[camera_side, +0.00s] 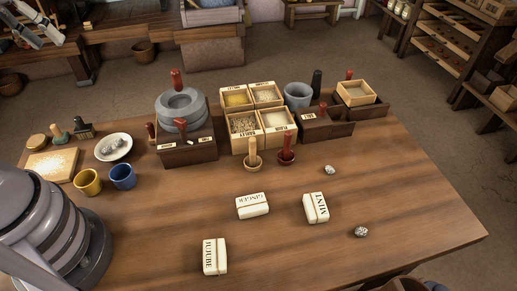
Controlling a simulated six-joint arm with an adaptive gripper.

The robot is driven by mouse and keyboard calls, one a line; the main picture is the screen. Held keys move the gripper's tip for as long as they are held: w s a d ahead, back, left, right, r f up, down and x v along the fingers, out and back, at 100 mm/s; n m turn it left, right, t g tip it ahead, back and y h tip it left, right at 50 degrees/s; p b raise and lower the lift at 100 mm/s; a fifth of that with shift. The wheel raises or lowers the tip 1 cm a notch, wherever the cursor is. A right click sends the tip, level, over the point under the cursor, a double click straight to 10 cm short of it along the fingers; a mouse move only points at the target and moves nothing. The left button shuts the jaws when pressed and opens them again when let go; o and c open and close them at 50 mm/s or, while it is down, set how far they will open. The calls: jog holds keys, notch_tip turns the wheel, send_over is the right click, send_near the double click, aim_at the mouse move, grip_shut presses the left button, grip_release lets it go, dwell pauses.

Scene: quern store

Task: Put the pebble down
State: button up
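One grey speckled pebble (329,170) lies on the bare table right of the two small red and tan pegged dishes. Another grey pebble (361,232) lies on the table nearer the front right. More grey stone lies on a white plate (127,155) at the left. My gripper (50,44) is at the top left corner, high up and far from these pebbles. Its two fingers look apart, and I see nothing between them. Part of it is cut off by the picture edge.
White labelled blocks, ginger (252,206), mint (316,208) and jujube (215,257), lie on the wooden table (410,200). A stone quern (182,104), grain boxes (238,98) and a grey pot (297,95) stand behind. Yellow (88,182) and blue (122,177) cups stand left. The table's right side is clear.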

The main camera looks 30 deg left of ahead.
jog(key=s+m, duration=0.1)
jog(key=s+d+r+m, duration=0.1)
jog(key=s+m, duration=0.1)
jog(key=s+d+r+m+t, duration=0.1)
jog(key=m, duration=0.1)
jog(key=shift+s+r, duration=0.2)
jog(key=shift+s, duration=0.05)
jog(key=o, duration=0.4)
jog(key=shift+c, duration=0.2)
